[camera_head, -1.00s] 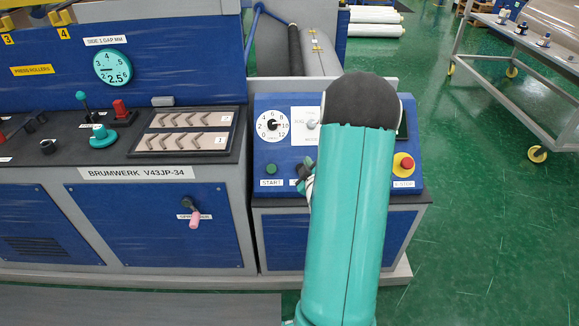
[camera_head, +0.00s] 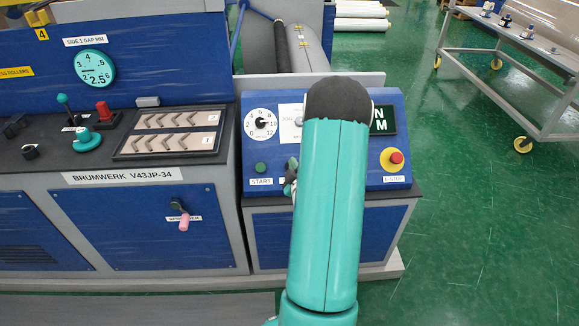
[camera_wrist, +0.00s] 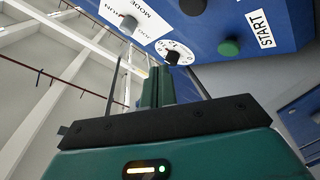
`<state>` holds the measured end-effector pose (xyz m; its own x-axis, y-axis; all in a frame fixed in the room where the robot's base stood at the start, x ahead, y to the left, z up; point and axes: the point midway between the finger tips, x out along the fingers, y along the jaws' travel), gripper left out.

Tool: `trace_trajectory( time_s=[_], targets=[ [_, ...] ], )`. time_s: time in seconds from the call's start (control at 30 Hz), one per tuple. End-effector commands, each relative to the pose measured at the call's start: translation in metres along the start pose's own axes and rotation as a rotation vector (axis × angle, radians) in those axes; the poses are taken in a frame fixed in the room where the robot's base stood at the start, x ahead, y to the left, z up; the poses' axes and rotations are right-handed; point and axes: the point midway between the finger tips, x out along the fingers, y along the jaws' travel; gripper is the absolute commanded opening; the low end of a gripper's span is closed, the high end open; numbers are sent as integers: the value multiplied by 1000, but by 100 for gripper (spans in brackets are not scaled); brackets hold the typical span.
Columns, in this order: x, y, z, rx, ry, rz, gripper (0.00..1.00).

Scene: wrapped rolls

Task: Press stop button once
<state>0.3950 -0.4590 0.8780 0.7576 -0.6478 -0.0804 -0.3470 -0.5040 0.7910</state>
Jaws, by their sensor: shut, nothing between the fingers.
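The control panel (camera_head: 222,112) carries a green START button (camera_head: 260,168) at its lower left and a red E-STOP button (camera_head: 392,160) on a yellow base at its lower right. No separate button labelled stop shows; my arm covers the panel's middle. In the head view my gripper (camera_head: 291,175) is mostly hidden behind my arm, just right of START.
A numbered dial (camera_head: 262,124) and a run/jog mode knob (camera_wrist: 128,24) sit on the panel. A machine console (camera_head: 130,175) with levers stands left. A wheeled cart (camera_head: 510,70) stands at the right back. Green floor right of the panel is clear.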

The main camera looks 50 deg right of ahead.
Motion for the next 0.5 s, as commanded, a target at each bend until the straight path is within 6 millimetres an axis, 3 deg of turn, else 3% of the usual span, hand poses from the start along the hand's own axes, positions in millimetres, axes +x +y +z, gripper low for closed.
trace_trajectory(
  time_s=[0.5],
  targets=[
    [48,-36,32,1,1,-4,0]
  ],
)
